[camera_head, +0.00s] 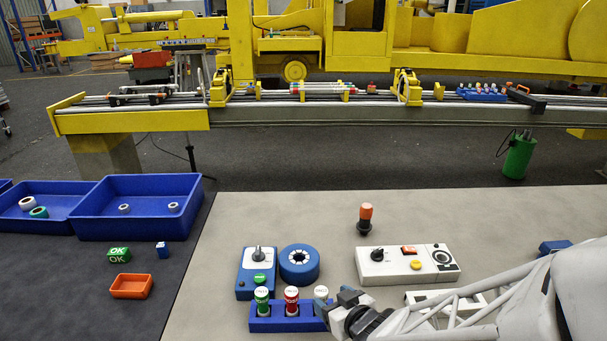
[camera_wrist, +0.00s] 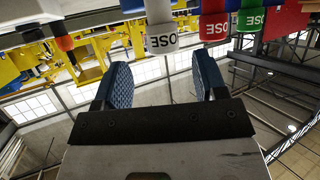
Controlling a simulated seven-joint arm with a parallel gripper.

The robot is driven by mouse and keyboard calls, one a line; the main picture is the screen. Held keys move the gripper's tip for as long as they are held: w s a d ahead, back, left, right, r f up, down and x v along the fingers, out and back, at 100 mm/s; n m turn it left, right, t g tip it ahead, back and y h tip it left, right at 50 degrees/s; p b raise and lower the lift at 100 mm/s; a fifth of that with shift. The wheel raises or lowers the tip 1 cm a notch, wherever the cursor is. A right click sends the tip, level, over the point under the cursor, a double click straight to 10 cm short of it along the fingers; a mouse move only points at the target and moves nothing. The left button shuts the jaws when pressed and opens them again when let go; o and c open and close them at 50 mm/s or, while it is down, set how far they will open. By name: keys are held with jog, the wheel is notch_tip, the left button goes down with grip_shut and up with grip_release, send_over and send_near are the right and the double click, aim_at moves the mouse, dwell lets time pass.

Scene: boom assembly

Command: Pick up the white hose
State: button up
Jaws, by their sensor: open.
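The white hose (camera_head: 321,292) stands upright at the right end of a blue holder (camera_head: 287,318), beside a red hose (camera_head: 291,295) and a green hose (camera_head: 262,294). Its lower part is hidden behind my gripper (camera_head: 337,304) in the head view. In the wrist view, which looks upside down, the white hose (camera_wrist: 162,38) lies ahead of and roughly centred between the two blue fingers of my gripper (camera_wrist: 163,68). My gripper is open and empty. Whether a finger touches the hose or holder, I cannot tell.
A blue device with a dial (camera_head: 257,270) and a blue ring (camera_head: 299,264) stand behind the holder. A white control box (camera_head: 408,264) and an orange-topped black knob (camera_head: 365,218) are to the right. Blue bins (camera_head: 137,225) and an orange tray (camera_head: 131,286) lie left.

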aim_at(323, 294)
jog(key=shift+x, duration=0.75)
jog(key=shift+w+a+f, duration=0.1)
jog(key=shift+w+a, duration=0.05)
jog(key=shift+x, duration=2.4)
jog(key=shift+a, duration=0.15)
grip_shut()
